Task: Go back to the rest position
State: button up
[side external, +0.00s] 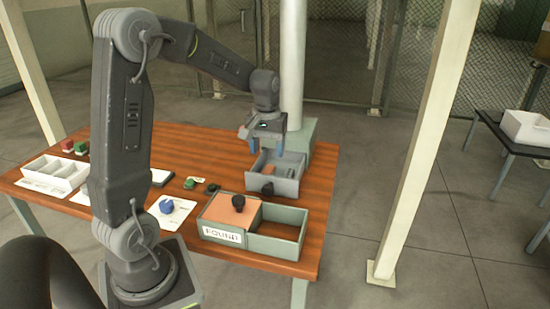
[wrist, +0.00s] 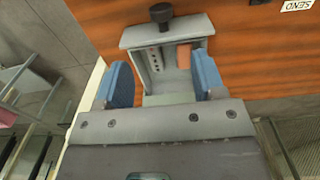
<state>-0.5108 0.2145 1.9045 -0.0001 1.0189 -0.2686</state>
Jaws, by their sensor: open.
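My gripper (side external: 266,143) is above the far right part of the wooden table, over a grey drawer-like box (side external: 286,186) with a dark knob on its front. In the wrist view my gripper (wrist: 164,82) has its two blue fingers wide apart with nothing held between them. The grey box also shows in the wrist view (wrist: 128,38), beyond and between the fingers. Inside it lie an orange-brown piece (wrist: 183,60) and a strip with several dark dots. I cannot tell how far the fingertips are above the box.
A box labelled FOUND (side external: 222,235), with an orange cover and dark knob, stands at the front right. A blue lump (side external: 167,206) lies on a white card. A white divided tray (side external: 55,174) is at the left. A white post (side external: 293,60) rises behind my gripper.

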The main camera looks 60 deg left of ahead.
jog(key=s+d+r+m+t, duration=0.2)
jog(key=s+d+r+m, duration=0.2)
jog(key=s+d, duration=0.3)
jog(key=s+d+r+m+t, duration=0.3)
jog(key=s+d, duration=0.5)
jog(key=d, duration=0.4)
jog(key=shift+s+d+r+m+t, duration=0.3)
jog(key=shift+r+m, duration=0.2)
jog(key=shift+m, duration=0.5)
dwell(1.8)
